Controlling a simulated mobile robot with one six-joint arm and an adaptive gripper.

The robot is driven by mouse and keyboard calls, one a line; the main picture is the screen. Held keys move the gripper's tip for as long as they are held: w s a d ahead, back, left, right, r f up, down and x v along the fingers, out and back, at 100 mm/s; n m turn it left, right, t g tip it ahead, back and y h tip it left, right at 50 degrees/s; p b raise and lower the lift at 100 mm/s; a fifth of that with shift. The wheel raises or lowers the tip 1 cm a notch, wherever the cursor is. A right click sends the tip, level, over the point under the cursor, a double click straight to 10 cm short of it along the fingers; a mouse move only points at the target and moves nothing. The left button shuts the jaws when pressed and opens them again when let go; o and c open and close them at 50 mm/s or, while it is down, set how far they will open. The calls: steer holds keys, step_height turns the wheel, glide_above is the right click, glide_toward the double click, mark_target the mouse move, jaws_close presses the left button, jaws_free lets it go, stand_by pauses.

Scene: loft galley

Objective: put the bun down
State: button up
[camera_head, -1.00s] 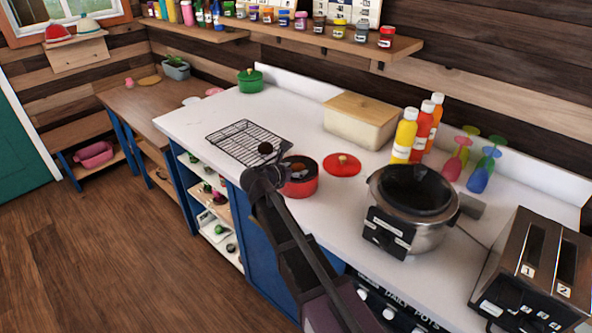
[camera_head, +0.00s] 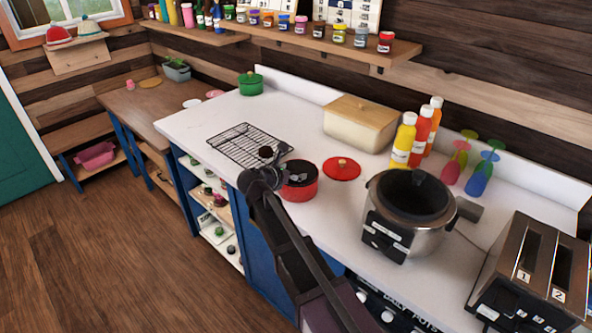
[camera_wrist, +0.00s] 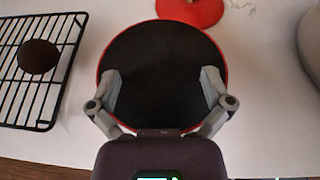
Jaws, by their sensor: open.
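My gripper (camera_wrist: 161,80) is open, its two grey fingers spread above the dark inside of a red pot (camera_wrist: 225,64). Nothing shows between the fingers. In the head view the red pot (camera_head: 300,190) stands on the white counter, partly hidden by my arm. A dark brown round thing (camera_wrist: 38,56), which may be the bun, lies on the black wire rack (camera_wrist: 44,124) left of the pot. It also shows in the head view (camera_head: 266,152) on the rack's near right part. I see no other bun; the pot's inside is too dark to read.
A red lid (camera_head: 342,169) lies right of the pot. A slow cooker (camera_head: 400,225), a toaster (camera_head: 535,270), bottles (camera_head: 404,142) and a bread box (camera_head: 358,125) crowd the right and back. A green pot (camera_head: 250,84) stands at the far left end. Counter left of the rack is clear.

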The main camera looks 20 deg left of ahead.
steer(key=p+v, duration=0.3)
steer(key=v, duration=0.8)
steer(key=shift+p, duration=0.3)
steer(key=shift+s, duration=0.1)
